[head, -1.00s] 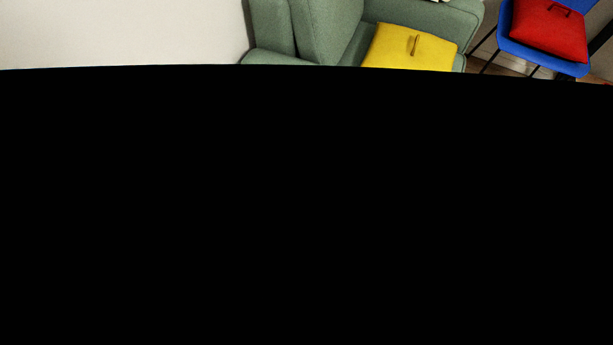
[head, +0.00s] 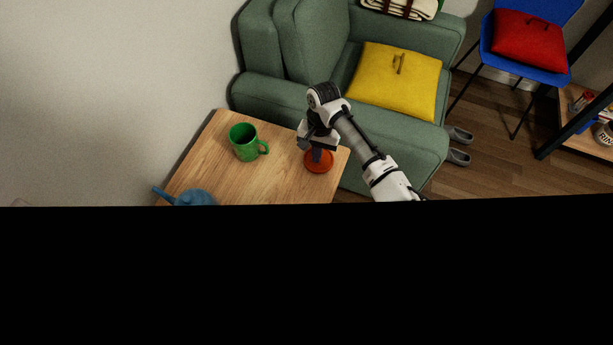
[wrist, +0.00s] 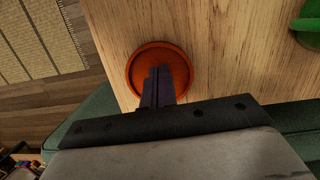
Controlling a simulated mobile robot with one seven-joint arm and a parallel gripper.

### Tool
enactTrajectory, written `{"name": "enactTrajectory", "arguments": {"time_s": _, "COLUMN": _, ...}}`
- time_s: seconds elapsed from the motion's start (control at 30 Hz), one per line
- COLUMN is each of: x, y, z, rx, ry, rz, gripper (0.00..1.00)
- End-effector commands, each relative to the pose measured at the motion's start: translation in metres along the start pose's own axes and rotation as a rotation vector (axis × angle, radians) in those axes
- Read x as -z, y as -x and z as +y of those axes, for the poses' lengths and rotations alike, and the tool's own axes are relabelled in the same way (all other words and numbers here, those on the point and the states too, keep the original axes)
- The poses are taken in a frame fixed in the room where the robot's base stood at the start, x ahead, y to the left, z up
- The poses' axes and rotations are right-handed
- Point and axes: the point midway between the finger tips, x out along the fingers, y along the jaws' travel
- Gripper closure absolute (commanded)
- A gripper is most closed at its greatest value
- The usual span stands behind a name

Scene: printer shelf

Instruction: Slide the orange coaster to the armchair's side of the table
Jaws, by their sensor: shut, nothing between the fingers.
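The round orange-red coaster (head: 319,166) lies on the wooden table (head: 205,158), near the edge facing the green armchair (head: 400,135). In the wrist view the coaster (wrist: 148,57) is whole on the wood, close to the table's left edge, with a raised rim. My gripper (head: 317,158) points down over the coaster. Its fingers (wrist: 160,73) are shut together with nothing between them, and their tips appear inside the rim. I cannot tell whether they touch it. The fingers hide a small part of the coaster.
A green mug (head: 244,143) stands left of the coaster, and a blue teapot (head: 192,197) is nearer the front. A yellow cushion (head: 395,82) lies on the armchair. A black area hides the lower head view, including the table's near part.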

Motion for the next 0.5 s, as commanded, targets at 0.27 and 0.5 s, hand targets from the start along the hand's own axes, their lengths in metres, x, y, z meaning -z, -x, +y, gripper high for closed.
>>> {"name": "enactTrajectory", "arguments": {"time_s": 0.27, "x": 0.001, "y": 0.009, "z": -0.001, "rx": 0.001, "ry": 0.0, "rz": -0.002, "gripper": 1.0}}
{"name": "enactTrajectory", "arguments": {"time_s": 0.5, "x": 0.035, "y": 0.009, "z": -0.004, "rx": -0.003, "ry": -0.002, "rz": -0.001, "gripper": 1.0}}
